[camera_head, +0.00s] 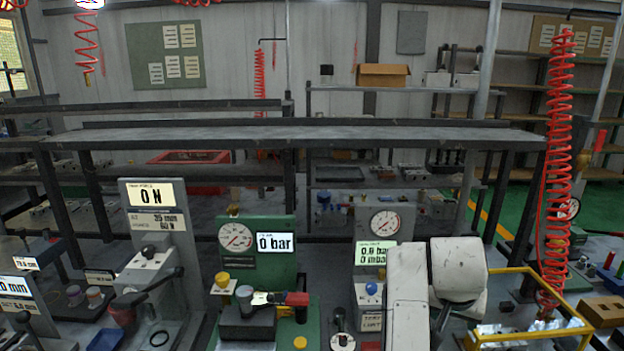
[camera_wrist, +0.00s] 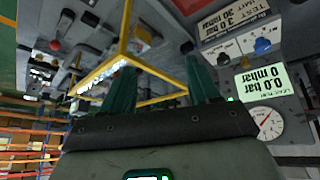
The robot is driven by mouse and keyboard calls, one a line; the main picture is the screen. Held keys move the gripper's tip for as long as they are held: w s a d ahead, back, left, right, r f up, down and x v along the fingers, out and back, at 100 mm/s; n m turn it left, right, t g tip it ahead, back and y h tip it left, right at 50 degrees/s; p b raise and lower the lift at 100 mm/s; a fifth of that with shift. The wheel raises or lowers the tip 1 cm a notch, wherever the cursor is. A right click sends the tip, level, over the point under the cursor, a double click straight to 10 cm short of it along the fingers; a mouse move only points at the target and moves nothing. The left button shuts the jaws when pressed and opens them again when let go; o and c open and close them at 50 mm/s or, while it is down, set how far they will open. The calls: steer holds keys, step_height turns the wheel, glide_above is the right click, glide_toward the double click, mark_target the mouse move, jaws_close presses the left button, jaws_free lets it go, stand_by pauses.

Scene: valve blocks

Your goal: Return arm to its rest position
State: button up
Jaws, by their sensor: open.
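My gripper (camera_wrist: 161,68) shows in the wrist view as two green fingers set well apart, with nothing held between them. In the head view my white arm (camera_head: 408,300) reaches up at the lower right of centre, and my fingers cannot be made out there. The arm stands between the grey gauge panel (camera_head: 385,203) and the yellow frame (camera_head: 522,269). In the wrist view the yellow frame (camera_wrist: 150,66) shows beyond and between the fingers, and the panel's display (camera_wrist: 262,85) appears upside down on the right.
A green station (camera_head: 257,250) with a "0 bar" display and a grey station (camera_head: 160,235) reading "0 N" stand left of the arm. A blue knob (camera_head: 371,288) is close to the arm's left side. A red coiled hose (camera_head: 558,160) hangs at right. A long grey shelf (camera_head: 300,134) crosses behind.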

steer(key=s+d+f+n, duration=0.1)
steer(key=s+d+f, duration=0.2)
steer(key=s+f, duration=0.25)
steer(key=s+d+f+n, duration=0.2)
steer(key=s+d+f, duration=0.1)
steer(key=s+f, duration=0.3)
steer(key=s+a+f+n+y, duration=0.2)
steer(key=s+a, duration=0.2)
steer(key=s, duration=0.5)
steer(key=s+a+f+n+y, duration=0.1)
steer(key=s+a+f+y, duration=0.15)
steer(key=s, duration=0.65)
steer(key=s+f+g+b, duration=0.3)
steer(key=s+f+b, duration=0.5)
steer(key=s+f, duration=0.3)
step_height(320, 180, down, 3)
steer(key=shift+d+f+h, duration=0.1)
steer(key=shift+d+h, duration=0.2)
steer(key=shift+h, duration=0.15)
